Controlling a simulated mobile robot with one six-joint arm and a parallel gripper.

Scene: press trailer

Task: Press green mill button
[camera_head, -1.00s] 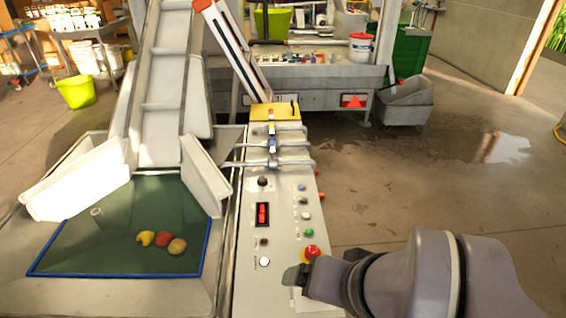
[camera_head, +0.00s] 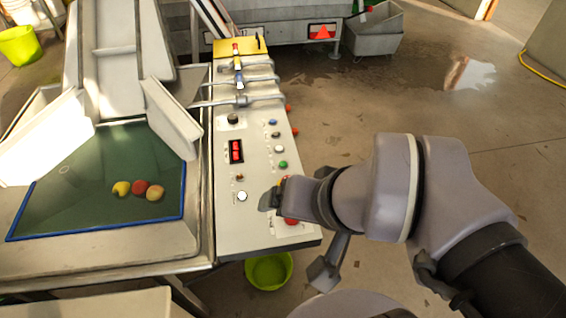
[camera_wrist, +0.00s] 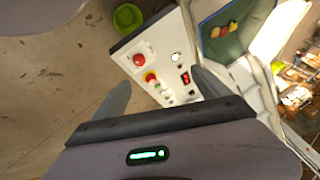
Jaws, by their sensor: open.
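The control panel (camera_head: 258,222) stands right of the sorting table. Its small green button (camera_head: 283,164) lies near the right edge, below a white button (camera_head: 279,148). In the wrist view the green button (camera_wrist: 158,87) is small, beyond the red buttons. My gripper (camera_head: 271,197) is over the panel's near part, below the green button in the picture, and hides part of the red buttons. In the wrist view my gripper (camera_wrist: 160,92) is open and empty, its two fingers wide apart with the panel between and beyond them. No contact with the green button shows.
A large red button (camera_head: 291,221) and a larger white button (camera_head: 242,196) are close to my gripper. A red switch (camera_head: 236,151), a black knob (camera_head: 233,119) and metal pipes (camera_head: 242,101) are farther up. A green bucket (camera_head: 268,271) stands below the panel. Floor at right is clear.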

